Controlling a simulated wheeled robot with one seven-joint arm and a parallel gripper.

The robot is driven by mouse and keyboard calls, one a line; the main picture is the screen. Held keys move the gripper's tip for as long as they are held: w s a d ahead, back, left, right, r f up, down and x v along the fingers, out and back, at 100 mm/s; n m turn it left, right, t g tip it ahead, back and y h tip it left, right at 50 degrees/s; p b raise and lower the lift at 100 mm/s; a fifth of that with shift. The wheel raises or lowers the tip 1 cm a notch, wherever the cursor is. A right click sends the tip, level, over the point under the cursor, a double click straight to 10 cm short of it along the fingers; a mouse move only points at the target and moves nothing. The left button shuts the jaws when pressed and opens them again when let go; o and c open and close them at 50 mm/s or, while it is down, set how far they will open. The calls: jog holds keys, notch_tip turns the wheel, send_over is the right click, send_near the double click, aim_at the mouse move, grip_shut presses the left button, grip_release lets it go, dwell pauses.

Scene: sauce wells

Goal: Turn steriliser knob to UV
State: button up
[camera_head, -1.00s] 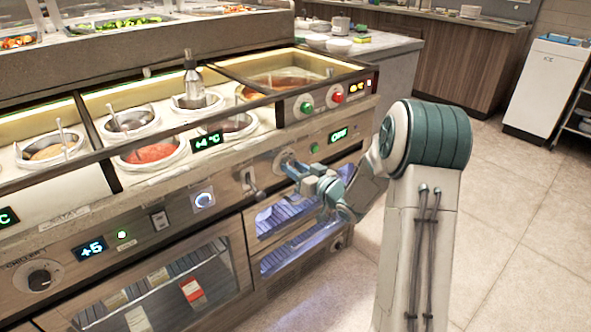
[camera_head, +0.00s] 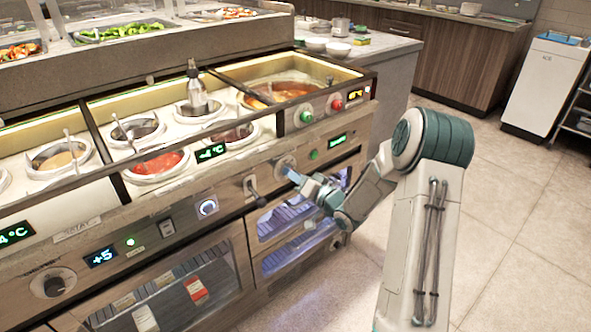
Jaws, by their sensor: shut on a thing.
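The steriliser knob (camera_head: 284,162) is on the steel front panel, above the blue-lit steriliser cabinet (camera_head: 287,215). My gripper (camera_head: 290,173) reaches it from the lower right and is shut on it. The fingers cover part of the knob, so its pointer and markings cannot be read. The green display (camera_head: 337,141) right of the knob shows a short word too small to read surely. A green indicator (camera_head: 314,155) sits between knob and display.
A lever handle (camera_head: 254,191) juts out just left of the knob. Green and red buttons (camera_head: 306,116) are above. A chilling knob (camera_head: 53,285) is far left. Sauce wells (camera_head: 160,166) line the counter top. The floor (camera_head: 510,215) at the right is clear.

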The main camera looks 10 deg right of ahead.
jog(key=shift+m+p, duration=1.2)
jog(key=shift+m, duration=0.7)
jog(key=o, duration=1)
jog(key=shift+c, duration=0.2)
jog(key=p+v, duration=0.1)
jog(key=v, duration=1.3)
jog(key=shift+a+p, duration=0.15)
jog(key=shift+p, duration=0.15)
